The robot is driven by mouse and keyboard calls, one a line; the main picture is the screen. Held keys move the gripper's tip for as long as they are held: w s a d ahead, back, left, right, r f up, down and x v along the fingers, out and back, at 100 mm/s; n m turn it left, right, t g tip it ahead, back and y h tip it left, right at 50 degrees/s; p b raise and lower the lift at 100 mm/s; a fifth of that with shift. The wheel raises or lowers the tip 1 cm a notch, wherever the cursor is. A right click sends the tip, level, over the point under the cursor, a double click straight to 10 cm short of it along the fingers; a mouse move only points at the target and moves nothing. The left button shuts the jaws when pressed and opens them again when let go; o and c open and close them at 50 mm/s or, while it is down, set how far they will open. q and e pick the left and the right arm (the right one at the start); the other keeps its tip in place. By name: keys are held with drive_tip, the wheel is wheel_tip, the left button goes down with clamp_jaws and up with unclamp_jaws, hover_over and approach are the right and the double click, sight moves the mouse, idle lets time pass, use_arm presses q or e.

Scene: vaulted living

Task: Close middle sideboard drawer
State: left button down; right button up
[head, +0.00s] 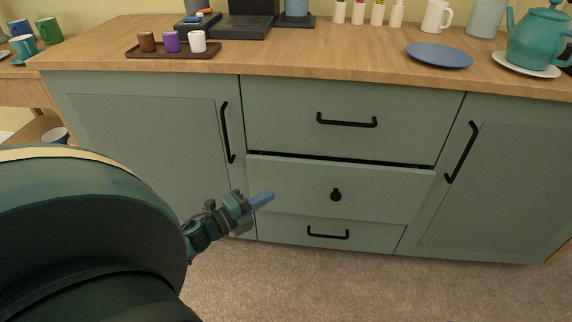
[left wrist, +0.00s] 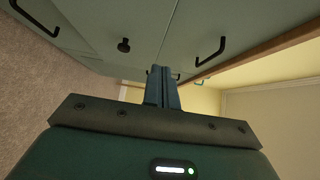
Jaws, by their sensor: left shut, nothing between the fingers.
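The grey-green sideboard has three stacked drawers in its centre. The middle drawer (head: 310,187) has a round black knob (head: 336,195) and stands slightly out, with a dark gap along its top edge. The knob also shows in the left wrist view (left wrist: 124,45). My left gripper (head: 264,200) is shut and empty, just in front of the middle drawer's left part in the head view. Whether it touches the drawer front I cannot tell. In the left wrist view its closed fingers (left wrist: 162,85) point toward the sideboard. My right gripper is not in view.
The upper drawer (head: 345,100) and lower drawer (head: 330,234) look flush, each with a black bar handle. Cupboard doors flank them. The wooden top (head: 330,60) holds a tray of small cups (head: 173,51), a blue plate (head: 438,55) and a teal teapot (head: 540,40). Carpet (head: 300,285) in front is clear.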

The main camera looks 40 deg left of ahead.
sight(296, 165)
use_arm(q)
drive_tip(key=b+x, duration=0.1)
drive_tip(key=x, duration=0.3)
drive_tip(key=a+b+x, duration=0.1)
drive_tip(key=x, duration=0.3)
drive_tip(key=a+b+x, duration=0.1)
drive_tip(key=x, duration=0.3)
drive_tip(key=shift+w+f, duration=0.1)
drive_tip(key=shift+w, duration=0.15)
drive_tip(key=shift+w+a+b, duration=0.2)
drive_tip(key=shift+w+b, duration=0.1)
drive_tip(key=shift+w, duration=0.05)
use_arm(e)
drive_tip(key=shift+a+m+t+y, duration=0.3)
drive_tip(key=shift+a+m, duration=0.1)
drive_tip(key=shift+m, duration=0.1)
use_arm(q)
drive_tip(key=w+b, duration=0.1)
drive_tip(key=w+a, duration=0.1)
drive_tip(key=w, duration=0.1)
drive_tip(key=shift+a+b, duration=0.35)
drive_tip(key=shift+b, duration=0.05)
drive_tip(key=shift+a+r, duration=0.25)
drive_tip(key=shift+r, duration=0.05)
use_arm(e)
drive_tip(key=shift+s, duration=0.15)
